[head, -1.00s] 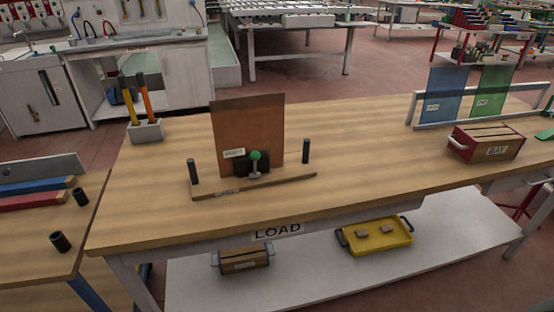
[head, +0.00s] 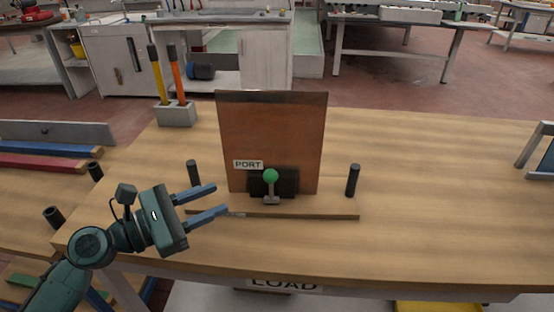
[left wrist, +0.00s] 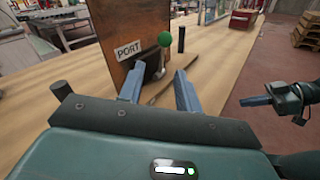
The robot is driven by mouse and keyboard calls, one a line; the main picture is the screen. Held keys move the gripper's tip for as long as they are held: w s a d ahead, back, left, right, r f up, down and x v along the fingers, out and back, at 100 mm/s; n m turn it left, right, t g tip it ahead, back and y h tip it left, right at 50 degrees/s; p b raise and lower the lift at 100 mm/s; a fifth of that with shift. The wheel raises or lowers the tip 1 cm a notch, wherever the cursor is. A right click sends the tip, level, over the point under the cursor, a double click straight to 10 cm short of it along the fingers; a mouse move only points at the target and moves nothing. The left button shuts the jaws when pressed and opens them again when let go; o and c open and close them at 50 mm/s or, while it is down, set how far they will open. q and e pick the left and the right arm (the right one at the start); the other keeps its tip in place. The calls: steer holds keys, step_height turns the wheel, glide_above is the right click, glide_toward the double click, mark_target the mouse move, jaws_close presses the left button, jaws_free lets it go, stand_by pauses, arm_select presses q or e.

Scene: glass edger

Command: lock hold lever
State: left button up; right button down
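The hold lever (head: 270,177) has a green ball knob on a short grey stem. It stands upright in front of a dark block on a wooden base (head: 318,211). A brown panel labelled PORT (head: 280,130) stands upright behind it. My left gripper (head: 222,198) is open and empty, left of the lever and apart from it, with its blue fingers pointing toward it. In the left wrist view the green knob (left wrist: 165,40) shows ahead, beyond the fingertips. My right gripper (left wrist: 256,101) shows only at the right of the left wrist view; its opening is unclear.
Dark posts (head: 194,173) and (head: 353,180) rise from the base on either side of the lever. A holder (head: 176,114) with yellow and orange handled tools stands at the back left. The tabletop right of the base is clear.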

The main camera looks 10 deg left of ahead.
mark_target(266, 178)
arm_select(q)
steer(key=shift+n, duration=0.4)
steer(key=x, duration=0.4)
steer(key=p+x, duration=0.1)
steer(key=x, duration=0.3)
steer(key=r+p+x, duration=0.1)
steer(key=x, duration=0.3)
steer(key=shift+s+d, duration=0.3)
steer(key=shift+s, duration=0.1)
steer(key=shift+w+d, duration=0.3)
steer(key=shift+d, duration=0.1)
arm_select(e)
steer(key=shift+s+a+r+n, duration=0.1)
steer(key=shift+r+n, duration=0.2)
steer(key=shift+r, duration=0.15)
arm_select(q)
steer(key=shift+f, duration=0.1)
jaws_close()
arm_select(e)
steer(key=shift+r, duration=0.25)
